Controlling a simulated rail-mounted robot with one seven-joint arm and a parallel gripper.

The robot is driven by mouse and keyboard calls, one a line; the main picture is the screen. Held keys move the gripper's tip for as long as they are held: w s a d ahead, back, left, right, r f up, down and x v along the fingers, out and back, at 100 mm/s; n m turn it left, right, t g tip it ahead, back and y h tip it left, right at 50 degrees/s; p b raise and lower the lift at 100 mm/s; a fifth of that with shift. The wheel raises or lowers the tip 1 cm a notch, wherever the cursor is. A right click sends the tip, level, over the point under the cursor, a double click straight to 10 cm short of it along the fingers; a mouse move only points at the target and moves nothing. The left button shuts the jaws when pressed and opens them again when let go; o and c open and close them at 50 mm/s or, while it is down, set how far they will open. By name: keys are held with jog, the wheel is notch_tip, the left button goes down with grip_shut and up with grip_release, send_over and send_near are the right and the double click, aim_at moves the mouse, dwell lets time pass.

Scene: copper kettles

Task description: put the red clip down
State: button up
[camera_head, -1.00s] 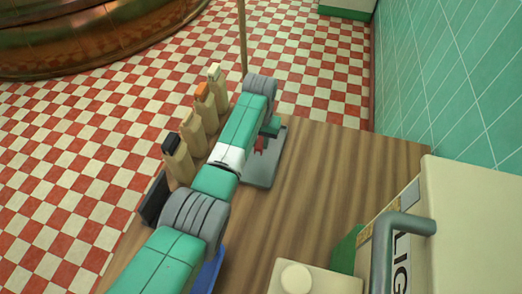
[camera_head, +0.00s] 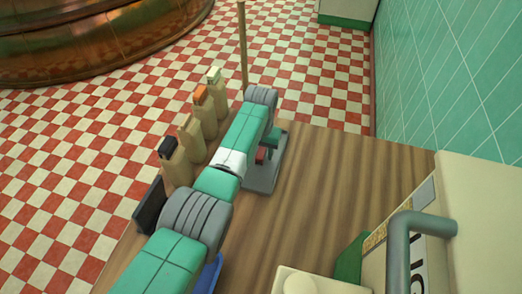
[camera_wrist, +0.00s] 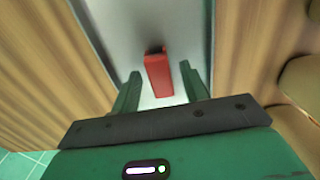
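The red clip (camera_wrist: 159,75) shows in the wrist view as a small upright-looking red block with a dark end, over a pale grey plate (camera_wrist: 120,30). My gripper (camera_wrist: 160,82) is open, with one green finger on each side of the clip and a visible gap on both sides. In the head view the clip (camera_head: 262,155) is a small red patch beside my gripper, over the grey plate (camera_head: 262,182) on the wooden table. My arm hides part of the plate. The clip's underside is hidden, so its contact with the plate cannot be seen.
Several tan bottles (camera_head: 174,165) stand in a row left of my arm, with a dark panel (camera_head: 150,205) nearer. A blue object (camera_head: 208,272) is partly hidden by my arm. A cream machine with a grey pipe (camera_head: 400,250) is at front right. The wooden table (camera_head: 340,190) is clear right of the plate.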

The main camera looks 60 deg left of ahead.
aim_at(261, 152)
jog(key=shift+r, duration=0.1)
notch_tip(261, 152, up, 12)
jog(key=p, duration=0.4)
jog(key=shift+p, duration=0.4)
jog(key=shift+r, duration=0.15)
